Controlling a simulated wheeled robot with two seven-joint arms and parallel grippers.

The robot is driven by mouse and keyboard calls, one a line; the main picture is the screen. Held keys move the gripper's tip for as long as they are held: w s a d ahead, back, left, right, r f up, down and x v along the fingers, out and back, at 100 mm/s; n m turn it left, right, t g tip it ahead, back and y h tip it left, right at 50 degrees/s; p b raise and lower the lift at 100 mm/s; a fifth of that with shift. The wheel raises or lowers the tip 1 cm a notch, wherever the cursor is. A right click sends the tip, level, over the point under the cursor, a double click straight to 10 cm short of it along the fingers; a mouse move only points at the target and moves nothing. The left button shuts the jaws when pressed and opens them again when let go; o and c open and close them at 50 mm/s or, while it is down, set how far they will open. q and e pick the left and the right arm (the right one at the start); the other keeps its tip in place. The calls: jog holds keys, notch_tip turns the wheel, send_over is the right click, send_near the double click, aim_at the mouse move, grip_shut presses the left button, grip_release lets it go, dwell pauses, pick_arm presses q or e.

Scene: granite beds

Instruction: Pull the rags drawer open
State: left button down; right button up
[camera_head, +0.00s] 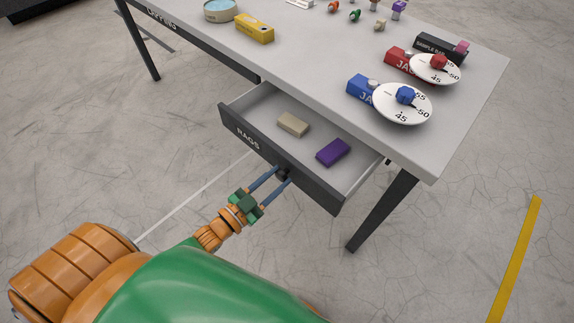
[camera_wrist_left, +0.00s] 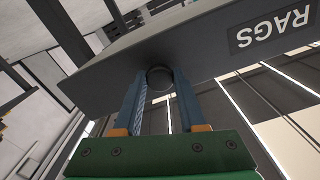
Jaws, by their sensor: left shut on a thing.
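The rags drawer (camera_head: 270,155) stands pulled out from under the table, its dark front marked RAGS. Inside it lie a beige block (camera_head: 293,124) and a purple block (camera_head: 333,152), apart from each other. My left gripper (camera_head: 279,176) is at the drawer front, its two blue fingers shut on the dark round knob. My right gripper is in neither view.
On the grey table (camera_head: 310,60) are a yellow box (camera_head: 254,28), a blue tin (camera_head: 220,10), and red and blue jack boxes with white dials (camera_head: 402,104). A table leg (camera_head: 382,210) stands right of the drawer. The floor in front is clear.

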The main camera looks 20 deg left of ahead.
pick_arm(q)
jog(key=shift+f+p+v, duration=0.1)
jog(key=shift+p+v, duration=0.1)
jog(key=shift+v, duration=1.15)
jog(key=shift+f+p+v, duration=0.15)
jog(key=shift+p+v, duration=0.05)
jog(key=shift+v, duration=1.15)
jog(key=shift+d, duration=0.1)
jog(key=c, duration=0.9)
grip_release()
jog(key=o, duration=0.4)
jog(key=shift+w, duration=0.15)
jog(key=v, duration=0.7)
jog(key=shift+r, duration=0.1)
